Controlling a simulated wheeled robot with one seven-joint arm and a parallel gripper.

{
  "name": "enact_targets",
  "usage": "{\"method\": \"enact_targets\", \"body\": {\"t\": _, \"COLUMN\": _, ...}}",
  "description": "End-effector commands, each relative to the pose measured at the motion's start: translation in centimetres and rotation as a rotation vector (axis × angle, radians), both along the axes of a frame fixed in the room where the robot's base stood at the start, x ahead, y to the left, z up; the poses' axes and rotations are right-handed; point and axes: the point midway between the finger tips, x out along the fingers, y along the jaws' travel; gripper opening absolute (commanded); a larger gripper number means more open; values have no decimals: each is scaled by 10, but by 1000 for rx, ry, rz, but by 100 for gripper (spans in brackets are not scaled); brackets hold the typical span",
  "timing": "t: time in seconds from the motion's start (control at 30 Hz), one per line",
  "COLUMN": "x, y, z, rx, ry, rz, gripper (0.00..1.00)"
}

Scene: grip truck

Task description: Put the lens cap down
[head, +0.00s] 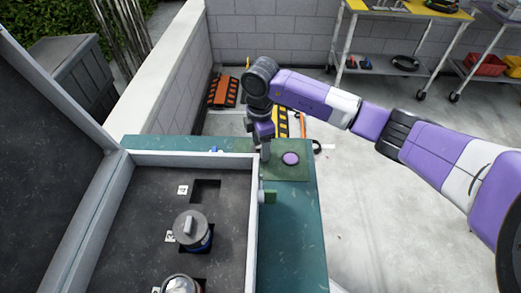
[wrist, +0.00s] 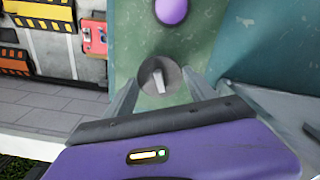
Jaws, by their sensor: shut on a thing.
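The lens cap (wrist: 150,86) is a round grey disc with a raised light bar across it. It sits between the two fingers of my gripper (wrist: 160,92), which is shut on it, over the green mat. In the head view my gripper (head: 265,155) points down at the mat's left side, and the cap is too hidden there to make out. The green mat (head: 298,174) lies on the teal worktop and bears a purple disc (head: 290,158), just right of my gripper. The purple disc also shows in the wrist view (wrist: 172,9). I cannot tell whether the cap touches the mat.
An open case (head: 150,235) with dark foam stands left of the mat, its rim close to my gripper. It holds a lens with a grey cap (head: 190,224) and an empty square slot (head: 205,190). The teal worktop (head: 292,235) is clear toward the front.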

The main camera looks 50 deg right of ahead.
Motion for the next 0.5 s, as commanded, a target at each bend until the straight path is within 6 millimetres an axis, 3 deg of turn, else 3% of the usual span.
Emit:
{"method": "enact_targets", "body": {"t": 0.2, "x": -1, "y": 1, "z": -30, "rx": 1, "ry": 3, "rz": 0, "gripper": 27}}
{"method": "enact_targets", "body": {"t": 0.5, "x": 0, "y": 0, "z": -33, "rx": 0, "ry": 1, "rz": 0, "gripper": 27}}
